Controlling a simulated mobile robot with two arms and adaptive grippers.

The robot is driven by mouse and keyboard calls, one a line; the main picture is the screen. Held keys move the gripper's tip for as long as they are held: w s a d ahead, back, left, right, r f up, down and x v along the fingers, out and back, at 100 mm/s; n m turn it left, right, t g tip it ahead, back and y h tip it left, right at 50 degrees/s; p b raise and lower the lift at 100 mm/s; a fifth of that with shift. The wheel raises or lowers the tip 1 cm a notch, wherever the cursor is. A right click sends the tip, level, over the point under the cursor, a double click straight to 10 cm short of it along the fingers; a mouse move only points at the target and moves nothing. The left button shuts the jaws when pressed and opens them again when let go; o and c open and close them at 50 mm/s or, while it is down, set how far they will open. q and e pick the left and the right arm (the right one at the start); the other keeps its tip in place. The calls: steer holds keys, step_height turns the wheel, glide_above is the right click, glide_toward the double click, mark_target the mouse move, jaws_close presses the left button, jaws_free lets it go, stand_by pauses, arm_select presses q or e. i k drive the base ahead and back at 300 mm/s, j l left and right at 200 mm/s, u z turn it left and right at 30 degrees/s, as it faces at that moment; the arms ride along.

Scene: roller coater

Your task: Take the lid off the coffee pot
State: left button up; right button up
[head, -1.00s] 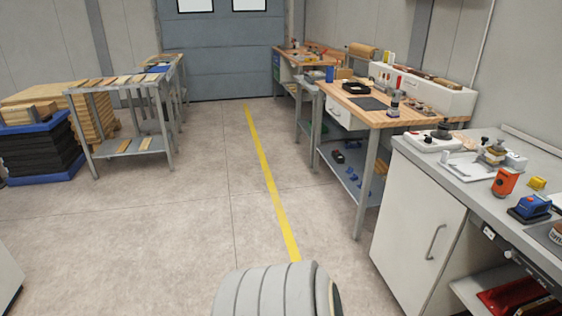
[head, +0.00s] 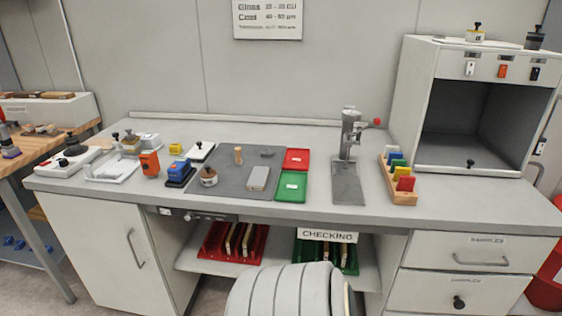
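I cannot make out a clear coffee pot in the head view. A dark round item with a knob (head: 72,146) stands on a white base at the bench's left end. A small brass-coloured item with a dark knob (head: 130,143) stands near it by a white tray. A pale knobbed item (head: 475,33) and a dark knobbed item (head: 535,38) stand on top of the grey cabinet at the right. I cannot tell whether any of these is the pot. Neither of my grippers is in view.
A grey bench (head: 235,205) runs across the view. On it are a red tray (head: 297,158), a green tray (head: 292,187), a grey stand (head: 348,185) and a wooden rack (head: 398,195). An open-fronted cabinet (head: 418,75) stands at the right end. A wooden bench (head: 22,165) is at the left.

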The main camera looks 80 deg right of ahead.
mark_target(208, 173)
steer(key=z, duration=2.15)
